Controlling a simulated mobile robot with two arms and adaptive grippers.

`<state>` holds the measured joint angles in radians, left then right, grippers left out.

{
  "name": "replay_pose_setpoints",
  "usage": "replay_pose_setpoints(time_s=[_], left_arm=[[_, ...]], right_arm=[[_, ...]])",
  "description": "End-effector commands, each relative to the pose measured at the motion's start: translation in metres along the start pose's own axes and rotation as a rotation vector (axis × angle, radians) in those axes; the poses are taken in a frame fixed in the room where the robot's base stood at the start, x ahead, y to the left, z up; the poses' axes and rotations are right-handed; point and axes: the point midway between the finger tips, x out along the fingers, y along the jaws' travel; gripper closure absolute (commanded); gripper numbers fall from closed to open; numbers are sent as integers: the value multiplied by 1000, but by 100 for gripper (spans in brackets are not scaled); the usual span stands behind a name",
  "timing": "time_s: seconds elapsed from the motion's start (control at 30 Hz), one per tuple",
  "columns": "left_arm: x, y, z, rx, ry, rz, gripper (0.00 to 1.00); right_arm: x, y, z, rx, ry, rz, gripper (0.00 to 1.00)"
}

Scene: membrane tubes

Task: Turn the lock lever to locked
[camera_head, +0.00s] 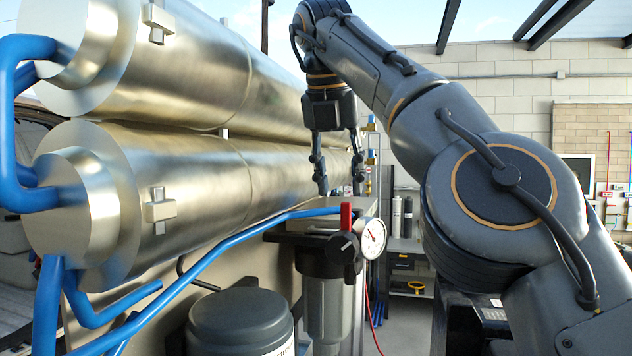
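A red upright lever (346,216) stands by a black knob (343,248) with a white line, on top of a filter housing (327,300). It looks like the lock lever, but I cannot be sure, and no locked mark is readable. My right gripper (339,187) hangs pointing down above and, it seems, beyond the red lever. Its two fingers are apart with nothing visible between them, and it does not appear to touch the lever. My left gripper is out of view.
Two large metal membrane tubes (205,185) fill the left side. Blue pipes (215,258) run in front of them, one reaching toward the filter housing. A round gauge (373,237) sits right of the knob. A dark capped container (240,322) stands at the bottom.

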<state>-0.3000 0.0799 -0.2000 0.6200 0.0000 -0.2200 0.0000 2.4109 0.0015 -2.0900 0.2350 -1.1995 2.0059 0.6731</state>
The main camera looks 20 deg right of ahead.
Motion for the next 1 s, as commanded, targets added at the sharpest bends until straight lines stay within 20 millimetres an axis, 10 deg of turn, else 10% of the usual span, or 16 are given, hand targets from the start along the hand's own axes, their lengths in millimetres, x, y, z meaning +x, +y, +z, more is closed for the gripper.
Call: replay_pose_setpoints(time_s=[1.0], left_arm=[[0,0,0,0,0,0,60]], right_arm=[[-44,4,-106,-1,-4,1,60]])
